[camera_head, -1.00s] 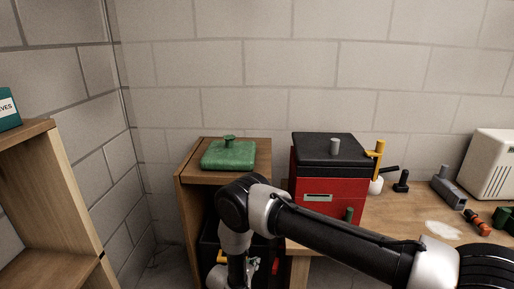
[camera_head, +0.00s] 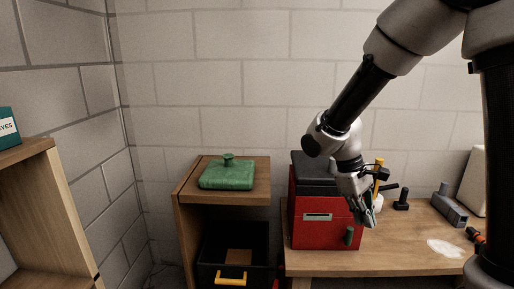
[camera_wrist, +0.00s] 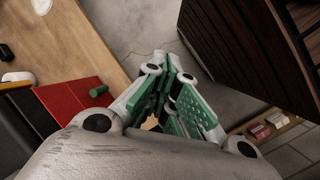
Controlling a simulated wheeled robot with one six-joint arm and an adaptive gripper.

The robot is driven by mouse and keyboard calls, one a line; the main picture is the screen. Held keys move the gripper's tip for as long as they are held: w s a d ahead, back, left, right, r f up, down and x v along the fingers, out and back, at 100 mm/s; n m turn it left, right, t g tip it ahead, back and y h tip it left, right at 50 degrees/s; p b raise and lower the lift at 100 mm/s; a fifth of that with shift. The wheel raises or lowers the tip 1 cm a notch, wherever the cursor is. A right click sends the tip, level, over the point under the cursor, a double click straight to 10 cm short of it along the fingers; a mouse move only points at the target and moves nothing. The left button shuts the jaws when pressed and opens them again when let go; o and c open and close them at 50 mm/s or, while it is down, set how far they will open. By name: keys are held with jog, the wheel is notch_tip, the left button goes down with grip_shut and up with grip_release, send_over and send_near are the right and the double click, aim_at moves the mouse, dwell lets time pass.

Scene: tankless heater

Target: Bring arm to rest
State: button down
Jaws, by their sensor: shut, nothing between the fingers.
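My gripper (camera_head: 367,212) hangs from my arm in front of the right side of the red box in the head view, its fingers pointing down. In the wrist view my gripper (camera_wrist: 172,100) has its green-padded fingers together with nothing between them. The red box (camera_head: 312,232) has a black lid and a pale label, and it stands on the wooden workbench (camera_head: 397,262). Its red side and green knob show at left in the wrist view (camera_wrist: 72,98). My arm hides part of the lid and box.
A wooden cabinet (camera_head: 188,196) at left bears a green lidded object (camera_head: 227,176); its black drawer (camera_head: 213,268) has a yellow handle. A grey tool (camera_head: 449,206) and a black object (camera_head: 402,199) stand on the bench. A dark slatted unit (camera_wrist: 235,45) is at upper right in the wrist view.

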jog(key=s+d+r+m+t+y, duration=0.2)
jog(key=s+d+r+m+t, duration=0.1)
jog(key=s+r, duration=0.4)
jog(key=s+d+r+m+t+y, duration=0.2)
jog(key=s+d+r+m+t, duration=0.1)
jog(key=s+d+r, duration=0.3)
jog(key=shift+s+r+m, duration=0.55)
jog(key=shift+r+m, duration=0.05)
jog(key=shift+r, duration=0.05)
